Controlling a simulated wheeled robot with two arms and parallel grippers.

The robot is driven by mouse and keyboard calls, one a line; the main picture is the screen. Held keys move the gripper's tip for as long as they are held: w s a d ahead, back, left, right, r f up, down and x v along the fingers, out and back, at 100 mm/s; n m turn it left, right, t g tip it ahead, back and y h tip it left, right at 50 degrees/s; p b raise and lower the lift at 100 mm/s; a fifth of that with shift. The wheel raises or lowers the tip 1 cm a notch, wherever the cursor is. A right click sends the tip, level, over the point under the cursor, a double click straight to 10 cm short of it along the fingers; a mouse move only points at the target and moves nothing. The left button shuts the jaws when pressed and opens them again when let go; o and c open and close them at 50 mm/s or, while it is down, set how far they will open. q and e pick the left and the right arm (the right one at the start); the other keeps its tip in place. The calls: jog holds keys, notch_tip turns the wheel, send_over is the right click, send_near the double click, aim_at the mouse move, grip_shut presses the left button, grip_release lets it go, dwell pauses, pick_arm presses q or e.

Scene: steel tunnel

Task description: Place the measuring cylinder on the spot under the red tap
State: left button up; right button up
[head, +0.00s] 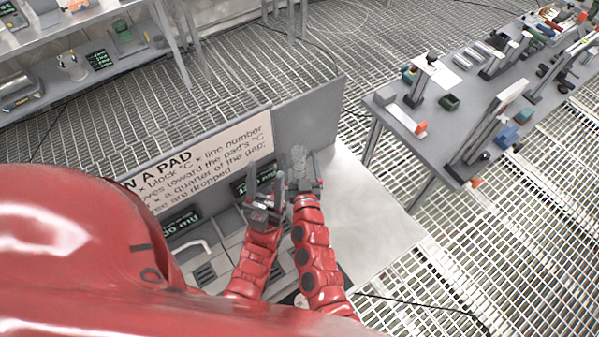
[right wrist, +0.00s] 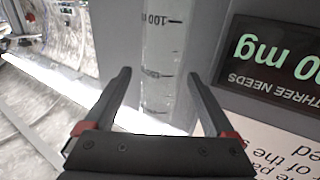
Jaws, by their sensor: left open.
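The measuring cylinder (right wrist: 162,60) is clear with dark graduation marks, including a 100 mark. In the right wrist view it lies between the fingers of my right gripper (right wrist: 160,76), with a gap on both sides. The fingers look open and not touching it. In the head view the cylinder (head: 299,157) shows as a pale shape at the tips of my right gripper (head: 304,174). My left gripper (head: 266,180) is open and empty, just left of the right one. I cannot make out the red tap or the spot under it.
A grey upright panel with a printed sign (head: 215,160) stands behind the grippers. A dark display with green text (right wrist: 278,62) is at the right in the wrist view. A bare pale bench top (head: 365,215) lies right of my arms. A cluttered table (head: 405,120) stands farther right.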

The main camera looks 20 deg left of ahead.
grip_shut()
jog(key=shift+r, duration=0.1)
dwell(0.5)
